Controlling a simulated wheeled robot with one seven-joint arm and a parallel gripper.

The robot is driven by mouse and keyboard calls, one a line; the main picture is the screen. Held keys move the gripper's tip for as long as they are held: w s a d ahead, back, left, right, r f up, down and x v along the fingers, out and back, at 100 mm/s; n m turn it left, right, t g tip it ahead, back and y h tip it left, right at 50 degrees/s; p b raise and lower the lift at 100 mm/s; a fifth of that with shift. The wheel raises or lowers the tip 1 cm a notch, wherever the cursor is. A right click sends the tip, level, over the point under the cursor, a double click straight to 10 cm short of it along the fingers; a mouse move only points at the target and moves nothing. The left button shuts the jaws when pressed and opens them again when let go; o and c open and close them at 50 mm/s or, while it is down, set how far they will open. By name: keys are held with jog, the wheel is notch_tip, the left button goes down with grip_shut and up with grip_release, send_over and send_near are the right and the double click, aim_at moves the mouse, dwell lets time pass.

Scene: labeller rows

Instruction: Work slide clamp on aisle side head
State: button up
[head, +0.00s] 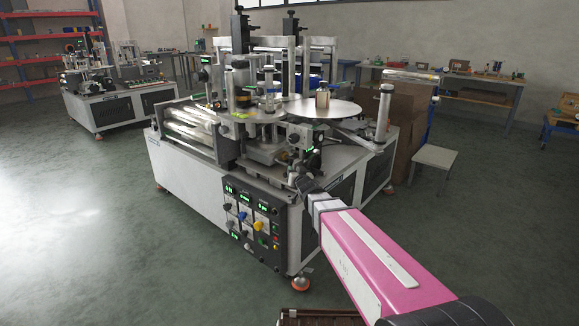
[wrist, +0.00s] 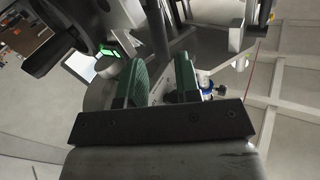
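The labelling machine (head: 265,180) stands in the middle of the head view, with two labelling heads on its top. The nearer head (head: 303,141), with small green displays, is on the side facing my arm. My gripper (head: 303,184) is just below and in front of this head, above the machine's front corner. In the wrist view my gripper's two green-padded fingers (wrist: 158,82) are apart, with nothing clearly held between them. Beyond them are a dark upright bar (wrist: 156,34), a green-lit display (wrist: 109,51) and a dark lever-like part (wrist: 50,52). I cannot tell which part is the slide clamp.
A control panel (head: 251,222) with knobs is on the machine's front, left of my arm. A round disc table (head: 318,108) and a post (head: 383,112) stand behind the head. A stool (head: 436,160) is at right. The floor at left is clear.

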jog(key=x, duration=0.6)
jog(key=shift+w, duration=0.3)
grip_shut()
